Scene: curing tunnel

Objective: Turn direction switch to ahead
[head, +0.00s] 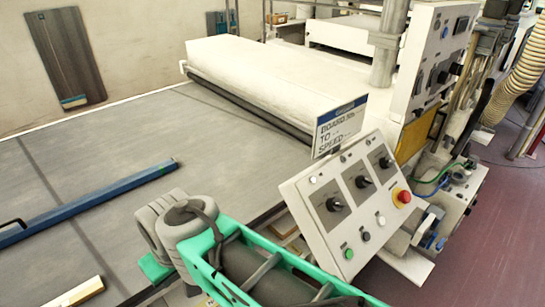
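A tilted white control panel (335,245) stands at the machine's near side. It carries three black rotary switches: one at lower left (333,204), one in the middle (362,182) and one at upper right (386,162). Their small labels are too small to read, so I cannot tell which is the direction switch or its setting. A red mushroom button (403,197) is at the panel's right, with green, black and white push buttons along the lower edge. My arm's green and grey links cover the area in front of the panel; no gripper fingers show.
A sign (340,126) stands behind the panel. An upright control cabinet (432,58) with more knobs is at the upper right. The wide grey conveyor bed (90,150) carries a blue bar (95,200) and leads to a white covered roller section (270,75). Red floor shows at right.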

